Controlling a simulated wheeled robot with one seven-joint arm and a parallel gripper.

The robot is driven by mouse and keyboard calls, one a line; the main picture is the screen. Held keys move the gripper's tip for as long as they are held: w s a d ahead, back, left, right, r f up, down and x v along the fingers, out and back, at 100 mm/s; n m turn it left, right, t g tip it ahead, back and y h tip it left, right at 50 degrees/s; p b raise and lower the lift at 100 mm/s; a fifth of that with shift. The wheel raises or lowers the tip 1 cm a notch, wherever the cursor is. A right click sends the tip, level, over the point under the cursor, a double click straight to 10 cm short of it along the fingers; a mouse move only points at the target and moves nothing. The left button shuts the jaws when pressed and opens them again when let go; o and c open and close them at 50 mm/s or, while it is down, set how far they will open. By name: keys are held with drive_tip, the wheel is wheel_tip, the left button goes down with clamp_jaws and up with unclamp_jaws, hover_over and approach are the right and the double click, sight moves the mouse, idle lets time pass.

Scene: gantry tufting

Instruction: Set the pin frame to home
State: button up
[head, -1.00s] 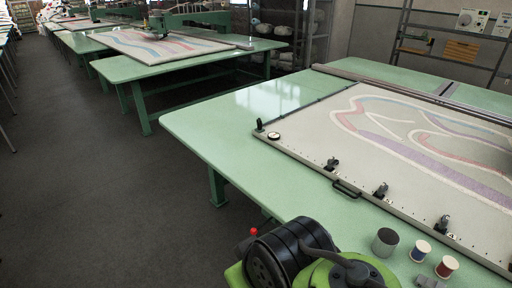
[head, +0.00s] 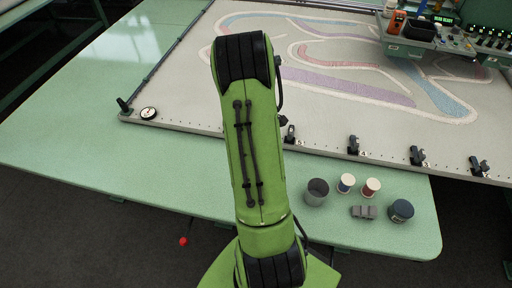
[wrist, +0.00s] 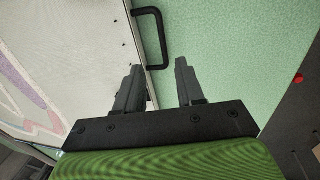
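The pin frame (head: 190,124) is a pale framed panel with a pink, purple and blue pattern, lying on the green table. Small black clamps (head: 353,145) stand along its near edge. A round white dial (head: 148,113) and a short black lever (head: 123,104) are at its near left corner. In the wrist view, a black handle (wrist: 164,42) projects from the frame's edge. My gripper (wrist: 155,66) is open, its two fingers apart and empty, pointing toward the handle without visibly touching it. In the head view my arm hides the gripper and handle.
A grey cup (head: 317,192), two thread spools (head: 371,187), a small grey block (head: 363,212) and a dark jar (head: 401,211) stand at the near right of the table. A gantry unit with tools (head: 410,40) is at the upper right. The table's left part is clear.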

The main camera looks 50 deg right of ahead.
drive_tip(key=f, duration=0.3)
drive_tip(key=d+f, duration=0.1)
drive_tip(key=f, duration=0.6)
drive_tip(key=shift+w+d+f+b, duration=0.25)
drive_tip(key=shift+w+f+b, duration=0.1)
drive_tip(key=shift+f+b, duration=0.05)
clamp_jaws()
